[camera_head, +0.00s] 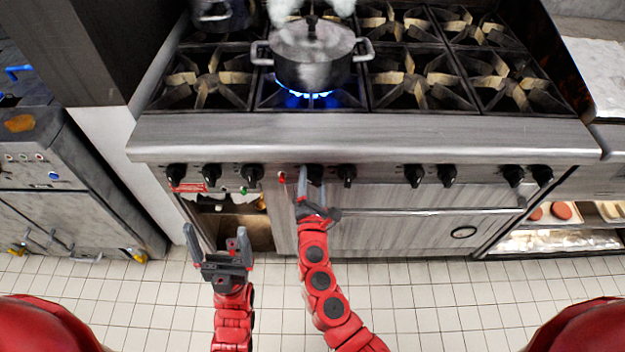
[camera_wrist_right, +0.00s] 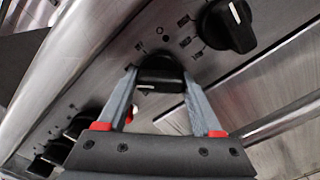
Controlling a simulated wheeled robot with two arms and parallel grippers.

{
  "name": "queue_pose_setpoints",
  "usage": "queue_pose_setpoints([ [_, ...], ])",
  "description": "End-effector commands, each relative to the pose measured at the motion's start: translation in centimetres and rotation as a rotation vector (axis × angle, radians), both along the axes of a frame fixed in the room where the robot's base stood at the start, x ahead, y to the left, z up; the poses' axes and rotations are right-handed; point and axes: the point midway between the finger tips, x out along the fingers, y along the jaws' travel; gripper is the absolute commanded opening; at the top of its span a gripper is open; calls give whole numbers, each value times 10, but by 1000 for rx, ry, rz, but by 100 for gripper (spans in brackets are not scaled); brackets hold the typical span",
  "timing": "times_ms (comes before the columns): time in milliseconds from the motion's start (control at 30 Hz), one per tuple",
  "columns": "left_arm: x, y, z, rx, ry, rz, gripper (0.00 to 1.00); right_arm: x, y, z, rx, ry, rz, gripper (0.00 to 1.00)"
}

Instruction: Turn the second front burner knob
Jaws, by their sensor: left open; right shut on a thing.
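A row of black knobs runs along the steel front of the stove (camera_head: 380,135). My right gripper (camera_head: 312,184) is shut on one black knob (camera_head: 315,172), below the lit front burner. In the right wrist view its two grey fingers sit on either side of this knob (camera_wrist_right: 160,74), whose white mark shows. A neighbouring knob (camera_wrist_right: 228,25) is to the upper right there. A blue flame (camera_head: 308,99) burns at the second front burner, under a lidded steel pot (camera_head: 312,58). My left gripper (camera_head: 216,240) is open and empty, below and left of the right one.
Other knobs, such as one close by on the right (camera_head: 347,175), flank the held one. A small red indicator (camera_head: 282,178) is just left of it. An open compartment (camera_head: 245,232) lies below the left knobs. The tiled floor (camera_head: 430,300) in front is clear.

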Motion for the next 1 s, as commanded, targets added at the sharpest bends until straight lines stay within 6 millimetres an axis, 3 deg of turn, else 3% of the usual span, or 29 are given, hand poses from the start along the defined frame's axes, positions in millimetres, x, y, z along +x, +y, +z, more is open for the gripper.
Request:
queue_pose_setpoints([
  [367, 0, 0, -12, 0, 0, 0, 94, 0, 0, -2, 94, -2, -1, 11],
  [1000, 0, 0, -66, 0, 0, 0, 94, 0, 0, -4, 601, 1, -1, 12],
])
